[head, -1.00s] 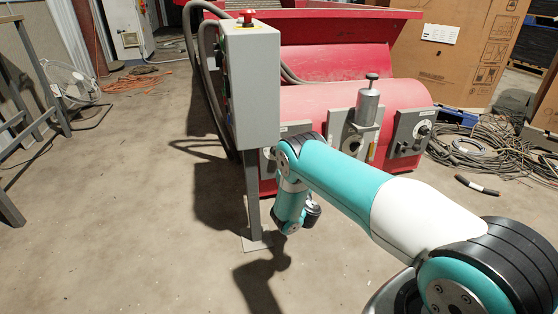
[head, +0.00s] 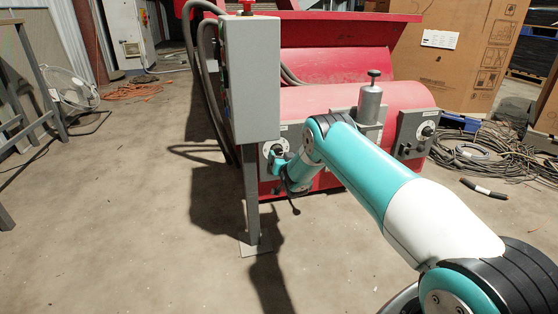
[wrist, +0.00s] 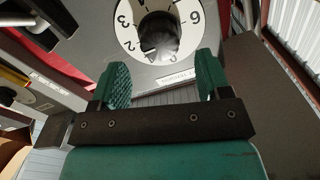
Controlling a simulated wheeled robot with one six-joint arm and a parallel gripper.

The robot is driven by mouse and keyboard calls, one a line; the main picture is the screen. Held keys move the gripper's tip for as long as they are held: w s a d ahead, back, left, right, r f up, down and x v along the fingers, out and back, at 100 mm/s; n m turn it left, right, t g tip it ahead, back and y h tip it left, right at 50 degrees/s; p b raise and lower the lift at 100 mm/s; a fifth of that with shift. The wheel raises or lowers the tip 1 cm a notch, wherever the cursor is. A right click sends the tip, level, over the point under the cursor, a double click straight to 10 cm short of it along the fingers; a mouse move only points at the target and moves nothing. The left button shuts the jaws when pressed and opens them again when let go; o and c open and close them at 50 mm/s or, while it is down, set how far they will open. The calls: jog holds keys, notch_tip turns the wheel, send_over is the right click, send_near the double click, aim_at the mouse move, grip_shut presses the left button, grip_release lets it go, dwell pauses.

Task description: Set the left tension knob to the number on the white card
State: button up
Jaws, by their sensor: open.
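The left tension knob (head: 277,150) is a dark knob on a white dial on the red machine's grey left plate. In the wrist view the black knob (wrist: 160,36) sits inside a white ring (wrist: 127,38) with black numbers; a 3 and 2 show at left, a 6 at right. I cannot tell where its pointer stands. My gripper (wrist: 162,78) is open and empty, its green pads just below the dial, apart from the knob. A white card (head: 440,39) is on the cardboard box at the back; its writing is too small to read.
A grey control box (head: 252,80) on a post stands just left of my wrist. A plunger-topped cylinder (head: 371,101) and a right knob (head: 428,131) are further right on the machine. Cables (head: 475,150) lie on the floor at right.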

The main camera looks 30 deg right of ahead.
aim_at(279, 152)
jog(key=shift+b+x, duration=0.7)
jog(key=shift+x, duration=1)
jog(key=c, duration=0.9)
jog(key=shift+c, duration=0.2)
jog(key=m, duration=0.4)
jog(key=shift+d+m+p, duration=0.15)
jog(key=shift+m+p, duration=0.15)
jog(key=m, duration=0.4)
jog(key=shift+f, duration=0.15)
